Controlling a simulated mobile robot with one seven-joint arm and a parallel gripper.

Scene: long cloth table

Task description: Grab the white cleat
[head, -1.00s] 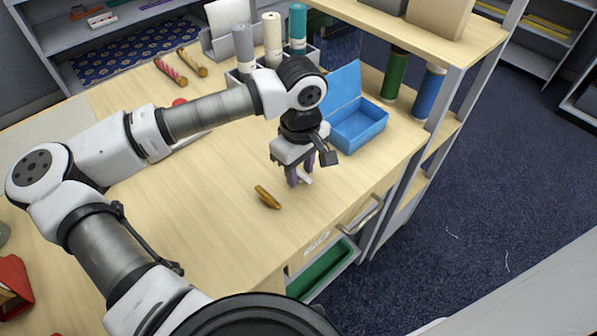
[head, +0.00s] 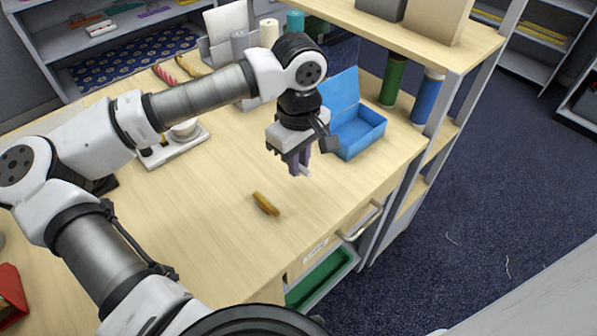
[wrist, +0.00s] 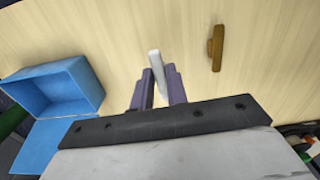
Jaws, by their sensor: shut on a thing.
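My gripper (head: 301,168) is shut on the white cleat (head: 306,172), seen partly between the fingertips. In the wrist view the cleat (wrist: 157,66) stands out as a pale bar between the two purple fingers (wrist: 157,92), its far end sticking out beyond them. The rest of it is hidden by the fingers. The gripper points down above the table, and the cleat appears lifted off the wood. A brown wooden cleat (head: 265,204) lies on the table to the left and nearer; it also shows in the wrist view (wrist: 216,48).
An open blue box (head: 358,132) stands just right of my gripper, its lid raised. Behind are upright rolls (head: 295,22) in a holder. A white device (head: 172,148) sits at left. The table front left of the brown cleat is clear.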

